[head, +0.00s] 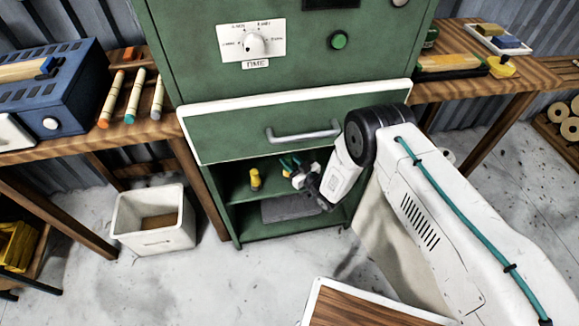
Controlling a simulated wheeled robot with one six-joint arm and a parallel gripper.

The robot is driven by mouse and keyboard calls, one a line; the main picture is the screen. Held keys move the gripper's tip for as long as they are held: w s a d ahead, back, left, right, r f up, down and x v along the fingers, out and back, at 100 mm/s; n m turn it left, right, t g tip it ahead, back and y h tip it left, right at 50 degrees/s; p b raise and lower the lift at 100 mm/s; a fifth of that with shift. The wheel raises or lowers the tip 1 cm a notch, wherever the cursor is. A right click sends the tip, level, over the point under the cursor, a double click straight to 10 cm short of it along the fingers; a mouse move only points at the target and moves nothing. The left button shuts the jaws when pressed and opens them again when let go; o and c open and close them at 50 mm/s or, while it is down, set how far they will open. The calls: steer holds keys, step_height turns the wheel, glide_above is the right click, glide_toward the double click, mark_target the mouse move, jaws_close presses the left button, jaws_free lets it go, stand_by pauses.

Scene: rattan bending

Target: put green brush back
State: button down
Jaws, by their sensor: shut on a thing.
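My gripper (308,183) reaches into the open compartment of the green cabinet, below its white-edged drawer front. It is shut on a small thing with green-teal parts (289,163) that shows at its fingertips. The thing is small and partly covered by the fingers, so I cannot tell from its shape whether it is the green brush. A separate dark green thing (430,38) lies at the back of the right bench; its shape is also unclear.
A yellow object (255,180) stands on the cabinet shelf (238,192), left of my gripper. The drawer handle (303,132) is close above my wrist. A white bin (153,219) stands left on the floor. The right bench holds a yellow knobbed thing (501,66) and a tray (498,42).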

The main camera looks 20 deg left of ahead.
steer(key=shift+a+f, duration=0.2)
steer(key=shift+f, duration=1.55)
steer(key=shift+f, duration=0.2)
steer(key=c, duration=1.1)
jaws_free()
steer(key=shift+r, duration=0.2)
steer(key=v, duration=1.2)
